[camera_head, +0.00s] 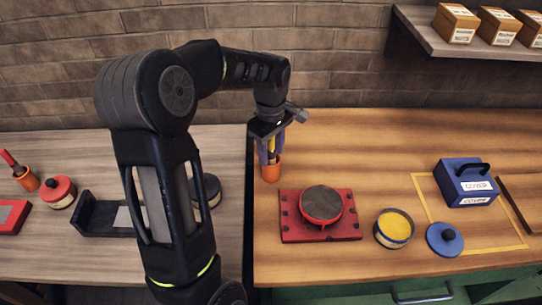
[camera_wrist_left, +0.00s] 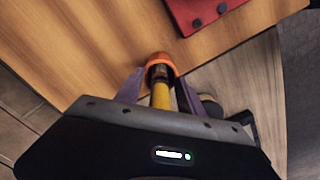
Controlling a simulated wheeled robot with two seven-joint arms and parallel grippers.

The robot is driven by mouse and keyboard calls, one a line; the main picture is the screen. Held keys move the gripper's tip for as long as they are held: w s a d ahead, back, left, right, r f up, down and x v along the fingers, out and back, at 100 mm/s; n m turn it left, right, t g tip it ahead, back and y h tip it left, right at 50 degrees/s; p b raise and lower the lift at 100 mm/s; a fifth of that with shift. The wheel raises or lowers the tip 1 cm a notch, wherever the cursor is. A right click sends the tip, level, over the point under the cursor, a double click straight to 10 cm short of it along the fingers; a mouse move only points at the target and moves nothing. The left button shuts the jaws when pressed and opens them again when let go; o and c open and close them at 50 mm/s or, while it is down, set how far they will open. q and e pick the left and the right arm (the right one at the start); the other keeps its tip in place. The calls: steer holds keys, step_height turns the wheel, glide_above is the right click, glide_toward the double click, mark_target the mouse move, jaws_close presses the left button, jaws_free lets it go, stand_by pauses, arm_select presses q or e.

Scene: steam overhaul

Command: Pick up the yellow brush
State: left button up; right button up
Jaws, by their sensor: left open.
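The yellow brush (camera_head: 271,146) stands upright in an orange cup (camera_head: 271,171) near the left edge of the wooden counter. Its yellow handle (camera_wrist_left: 160,95) also shows in the left wrist view, with the orange cup (camera_wrist_left: 160,60) around its far end. My left gripper (camera_head: 270,155) points down over the cup, with its purple fingers on either side of the handle. In the left wrist view the fingers (camera_wrist_left: 160,90) are apart, with gaps beside the handle. The brush's lower end is hidden in the cup. My right gripper is not in view.
A red plate with a round dark-topped part (camera_head: 321,203) lies close to the right of the cup. A tin of yellow stuff (camera_head: 394,228), a blue lid (camera_head: 444,239) and a blue box (camera_head: 466,183) stand further right. Another orange cup (camera_head: 27,179) stands at far left.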

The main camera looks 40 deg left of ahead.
arm_select(q)
steer(key=shift+c, duration=0.3)
jaws_close()
stand_by(0.5)
